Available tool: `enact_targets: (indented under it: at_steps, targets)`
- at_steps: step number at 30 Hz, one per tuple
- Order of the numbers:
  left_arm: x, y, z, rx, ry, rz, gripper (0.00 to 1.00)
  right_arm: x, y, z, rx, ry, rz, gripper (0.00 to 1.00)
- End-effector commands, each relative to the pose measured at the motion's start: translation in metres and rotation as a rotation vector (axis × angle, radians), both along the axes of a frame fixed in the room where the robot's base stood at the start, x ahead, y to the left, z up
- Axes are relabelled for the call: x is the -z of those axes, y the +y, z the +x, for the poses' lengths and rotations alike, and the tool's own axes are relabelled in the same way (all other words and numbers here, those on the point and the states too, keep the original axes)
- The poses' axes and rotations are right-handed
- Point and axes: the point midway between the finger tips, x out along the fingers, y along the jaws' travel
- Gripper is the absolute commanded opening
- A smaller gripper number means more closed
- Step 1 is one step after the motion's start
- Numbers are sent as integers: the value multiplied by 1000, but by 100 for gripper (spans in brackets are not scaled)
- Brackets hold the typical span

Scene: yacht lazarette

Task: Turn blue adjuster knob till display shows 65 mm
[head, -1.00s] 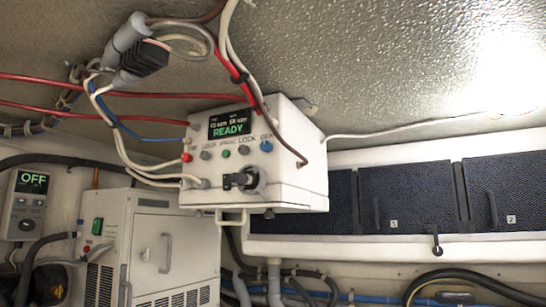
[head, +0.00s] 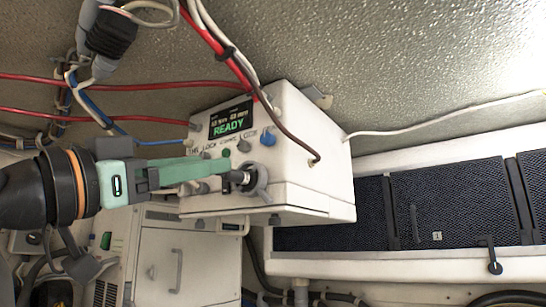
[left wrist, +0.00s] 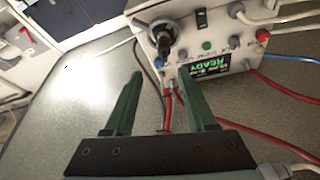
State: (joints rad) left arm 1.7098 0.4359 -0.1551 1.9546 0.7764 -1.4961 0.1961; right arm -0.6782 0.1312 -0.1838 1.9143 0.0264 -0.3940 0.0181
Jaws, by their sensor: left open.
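The white control box (head: 318,165) hangs on the wall with a dark display (head: 231,120) showing "READY" in green; the small figures above it are too blurred to read. The blue adjuster knob (head: 268,138) sits on the front face, right of the display. My left gripper (head: 226,170) comes in from the left, open, with green fingers in front of the lower panel, apart from the blue knob in the picture. In the left wrist view the open fingers (left wrist: 157,74) are empty below the inverted box (left wrist: 215,25). My right gripper is not in view.
A dark rotary switch with a grey ring (head: 262,182) projects from the box's lower front. Red cables (head: 100,80) and a brown cable (head: 290,132) run close to the box. Dark panelled lockers (head: 445,205) lie right; a white cabinet (head: 150,260) stands below left.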

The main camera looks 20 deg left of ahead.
Motion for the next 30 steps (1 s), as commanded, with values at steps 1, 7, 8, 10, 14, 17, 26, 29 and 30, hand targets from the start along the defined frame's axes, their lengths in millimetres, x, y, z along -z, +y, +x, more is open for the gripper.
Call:
enact_targets:
  at_steps: [1,7,8,10,14,17,26,29,30]
  targets:
    - [-7,1,-12,-2,-19,4,56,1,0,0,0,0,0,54]
    - [-18,-1,-22,-2,-34,11,56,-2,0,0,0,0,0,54]
    - [-19,-2,-19,-1,-33,12,56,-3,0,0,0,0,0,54]
    - [-23,-7,-11,0,-32,13,56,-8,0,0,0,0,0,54]
    - [-34,-17,11,1,-30,12,56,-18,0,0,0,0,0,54]
    - [-42,-26,29,1,-31,12,56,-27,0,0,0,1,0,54]
    - [-58,-45,70,-1,-32,12,56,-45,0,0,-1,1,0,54]
    - [-60,-49,76,-1,-33,12,56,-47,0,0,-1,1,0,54]
    - [-61,-49,77,-1,-34,12,56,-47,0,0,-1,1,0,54]
